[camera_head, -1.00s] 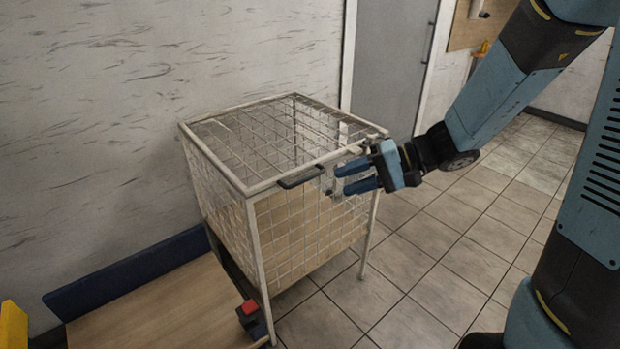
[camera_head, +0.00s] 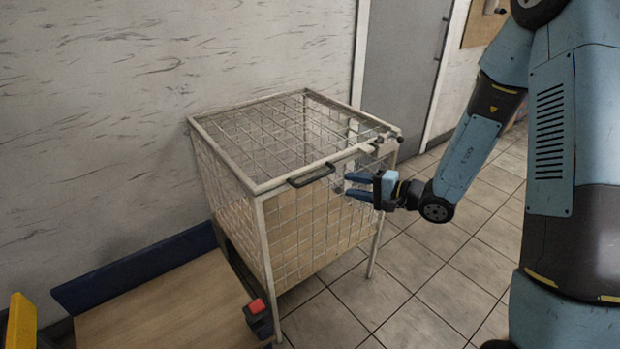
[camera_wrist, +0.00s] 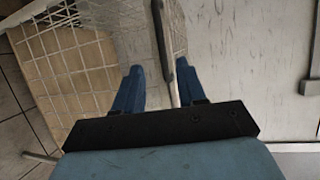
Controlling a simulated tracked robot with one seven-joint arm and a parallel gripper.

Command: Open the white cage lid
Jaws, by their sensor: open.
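The white cage (camera_head: 262,232) is a wire-mesh box on legs, standing against the wall. Its mesh lid (camera_head: 222,157) lies flat and closed on top. A black bar handle (camera_head: 312,175) sits on the lid's front edge. My gripper (camera_head: 349,186) is open and empty, to the right of the handle and a little below it, in front of the cage's front side. In the wrist view, the handle (camera_wrist: 161,40) runs up the picture from between my gripper's blue fingers (camera_wrist: 159,72). I cannot tell whether a finger touches the cage.
A low wooden platform (camera_head: 170,312) with a blue edge board (camera_head: 135,268) lies front left. A red button on a black box (camera_head: 257,307) stands by the cage's near leg. A grey door (camera_head: 402,75) is behind. Tiled floor right of the cage is free.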

